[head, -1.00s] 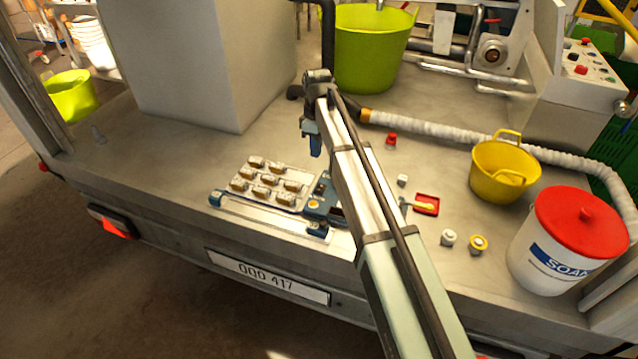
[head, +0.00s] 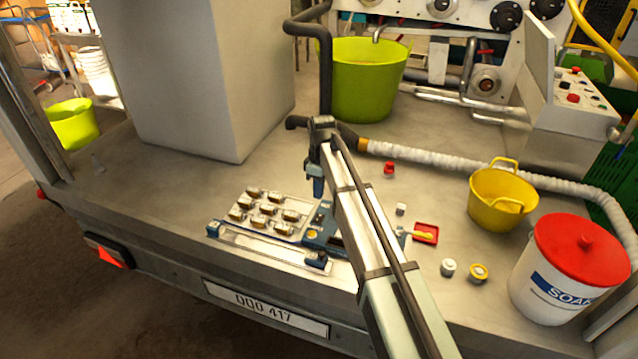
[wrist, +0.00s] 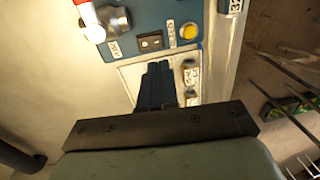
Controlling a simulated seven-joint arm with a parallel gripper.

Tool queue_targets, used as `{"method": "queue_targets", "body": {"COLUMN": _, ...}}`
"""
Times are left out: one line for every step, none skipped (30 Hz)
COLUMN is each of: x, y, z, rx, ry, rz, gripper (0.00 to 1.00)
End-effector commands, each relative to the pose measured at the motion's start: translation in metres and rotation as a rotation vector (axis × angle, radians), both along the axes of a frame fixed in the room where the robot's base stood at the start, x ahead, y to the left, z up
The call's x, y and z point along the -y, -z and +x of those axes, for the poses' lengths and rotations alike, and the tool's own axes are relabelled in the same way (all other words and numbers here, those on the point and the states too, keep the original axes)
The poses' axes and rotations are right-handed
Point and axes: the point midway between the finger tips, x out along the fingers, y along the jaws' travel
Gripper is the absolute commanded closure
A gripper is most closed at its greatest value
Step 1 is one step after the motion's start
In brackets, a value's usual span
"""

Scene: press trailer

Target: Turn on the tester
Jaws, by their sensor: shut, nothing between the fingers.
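The tester (head: 318,236) is a blue unit beside a pale tray of several small brownish pieces, near the front edge of the grey deck. My arm hides part of it in the head view. In the wrist view its blue panel (wrist: 208,52) carries a black rocker switch (wrist: 150,41), a round yellow button (wrist: 189,32) and small labels too blurred to read. A red and white part with a dark knob (wrist: 116,18) sits at the upper left. My gripper (head: 318,192) is shut and empty, pointing down above the unit. Its dark fingers (wrist: 157,84) overlap the pale area below the switch.
A red dish (head: 426,233), a white cap (head: 448,267) and a yellow-topped cap (head: 478,273) lie to the right. A soap bucket (head: 540,283) and a yellow bucket (head: 490,212) stand farther right. A large grey box (head: 185,80) stands at back left.

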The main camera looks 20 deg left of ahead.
Motion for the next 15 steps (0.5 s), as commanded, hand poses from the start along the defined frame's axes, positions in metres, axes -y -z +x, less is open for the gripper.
{"method": "queue_targets", "body": {"x": 0.001, "y": 0.01, "z": -0.002, "rx": -0.002, "ry": 0.0, "rz": -0.001, "gripper": 1.0}}
{"method": "queue_targets", "body": {"x": 0.001, "y": 0.015, "z": -0.003, "rx": -0.002, "ry": 0.0, "rz": -0.001, "gripper": 1.0}}
{"method": "queue_targets", "body": {"x": 0.001, "y": 0.023, "z": -0.004, "rx": -0.002, "ry": 0.0, "rz": -0.001, "gripper": 1.0}}
{"method": "queue_targets", "body": {"x": 0.001, "y": 0.028, "z": -0.004, "rx": -0.002, "ry": 0.0, "rz": -0.001, "gripper": 1.0}}
{"method": "queue_targets", "body": {"x": 0.001, "y": 0.033, "z": -0.005, "rx": -0.001, "ry": 0.0, "rz": -0.001, "gripper": 1.0}}
{"method": "queue_targets", "body": {"x": 0.001, "y": 0.04, "z": -0.006, "rx": -0.002, "ry": 0.0, "rz": -0.001, "gripper": 1.0}}
{"method": "queue_targets", "body": {"x": 0.001, "y": 0.045, "z": -0.006, "rx": -0.002, "ry": 0.0, "rz": -0.001, "gripper": 1.0}}
{"method": "queue_targets", "body": {"x": 0.001, "y": 0.05, "z": -0.007, "rx": -0.002, "ry": 0.0, "rz": -0.001, "gripper": 1.0}}
{"method": "queue_targets", "body": {"x": 0.001, "y": 0.056, "z": -0.008, "rx": -0.001, "ry": 0.0, "rz": -0.001, "gripper": 1.0}}
{"method": "queue_targets", "body": {"x": 0.001, "y": 0.06, "z": -0.008, "rx": -0.001, "ry": 0.0, "rz": -0.001, "gripper": 1.0}}
{"method": "queue_targets", "body": {"x": 0.001, "y": 0.064, "z": -0.009, "rx": -0.001, "ry": 0.0, "rz": -0.001, "gripper": 1.0}}
{"method": "queue_targets", "body": {"x": 0.0, "y": 0.069, "z": -0.009, "rx": -0.001, "ry": 0.0, "rz": -0.001, "gripper": 1.0}}
{"method": "queue_targets", "body": {"x": 0.0, "y": 0.072, "z": -0.009, "rx": -0.001, "ry": 0.0, "rz": 0.0, "gripper": 1.0}}
{"method": "queue_targets", "body": {"x": 0.0, "y": 0.076, "z": -0.01, "rx": 0.0, "ry": 0.0, "rz": 0.0, "gripper": 1.0}}
{"method": "queue_targets", "body": {"x": 0.0, "y": 0.079, "z": -0.01, "rx": 0.0, "ry": 0.001, "rz": 0.0, "gripper": 1.0}}
